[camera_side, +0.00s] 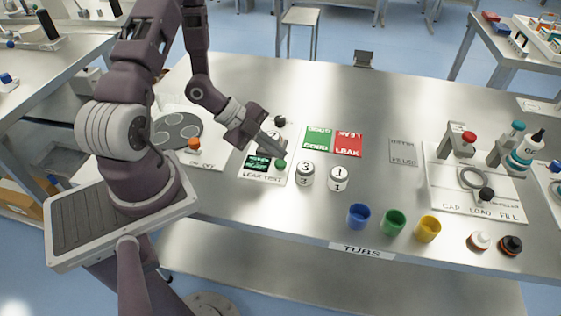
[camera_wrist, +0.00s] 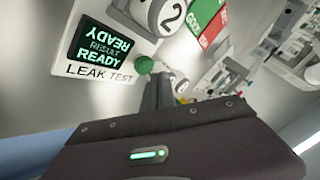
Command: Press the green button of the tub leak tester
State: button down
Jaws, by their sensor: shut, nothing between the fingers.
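The leak tester (camera_side: 253,176) is a white plate marked LEAK TEST on the bench. Its dark screen (camera_wrist: 104,48) reads READY in green letters in the wrist view. The green button (camera_wrist: 144,65) is just right of the screen; it also shows in the side view (camera_side: 281,164). A white tub marked 2 (camera_wrist: 165,14) stands on the tester behind the button and is partly hidden by my gripper in the side view. My gripper (camera_side: 279,150) is shut and empty, its tips close to the green button. I cannot tell whether they touch it.
Two white tubs marked 3 (camera_side: 305,174) and 1 (camera_side: 338,178) stand right of the tester. Behind them lies a green GOOD and red LEAK mat (camera_side: 333,141). A plate with an orange button (camera_side: 194,145) is to the left. Coloured cups (camera_side: 393,222) stand near the front edge.

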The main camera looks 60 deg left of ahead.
aim_at(277, 162)
dwell(0.3)
jog(key=shift+f, duration=0.4)
jog(key=shift+f, duration=0.6)
dwell(0.5)
jog(key=shift+r, duration=1)
jog(key=shift+r, duration=2.55)
